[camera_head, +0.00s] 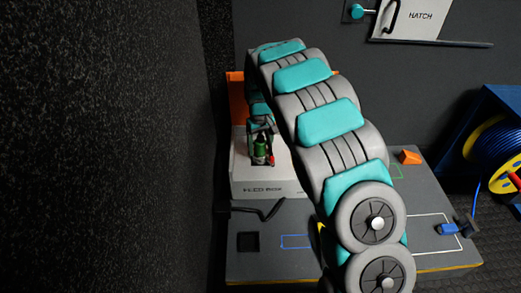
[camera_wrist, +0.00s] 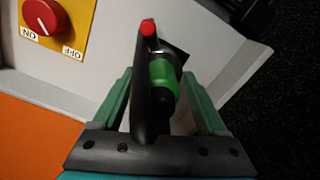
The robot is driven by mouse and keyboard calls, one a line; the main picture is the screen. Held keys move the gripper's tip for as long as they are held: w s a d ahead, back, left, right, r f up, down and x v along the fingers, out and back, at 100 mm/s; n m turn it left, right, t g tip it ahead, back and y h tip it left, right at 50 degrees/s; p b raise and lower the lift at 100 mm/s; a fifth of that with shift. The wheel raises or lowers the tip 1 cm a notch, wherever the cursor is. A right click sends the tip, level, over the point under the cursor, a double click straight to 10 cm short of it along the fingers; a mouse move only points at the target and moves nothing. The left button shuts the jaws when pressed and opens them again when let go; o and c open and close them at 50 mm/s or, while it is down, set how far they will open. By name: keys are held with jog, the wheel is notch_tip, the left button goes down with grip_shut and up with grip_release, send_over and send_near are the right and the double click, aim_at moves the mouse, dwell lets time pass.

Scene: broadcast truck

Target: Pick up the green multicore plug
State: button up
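The green multicore plug (camera_head: 261,147) stands at the white box (camera_head: 262,180) in the head view. In the wrist view the plug (camera_wrist: 162,82) shows as a green cylinder, with a black lever with a red tip (camera_wrist: 148,27) beside it and partly in front of it. My gripper (camera_wrist: 157,80) has its two green fingers apart, one on each side of the plug and lever. Gaps show between the fingers and the plug. In the head view my gripper (camera_head: 262,135) is small and partly hidden around the plug. The plug's lower end is hidden.
A red dial (camera_wrist: 42,17) on a yellow ON/OFF plate is on the box near the gripper. An orange block (camera_head: 410,157) and a blue connector (camera_head: 449,229) lie on the grey platform (camera_head: 270,265). A dark wall (camera_head: 110,150) is close on the left; a cable reel (camera_head: 490,150) stands right.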

jog(key=c, duration=0.7)
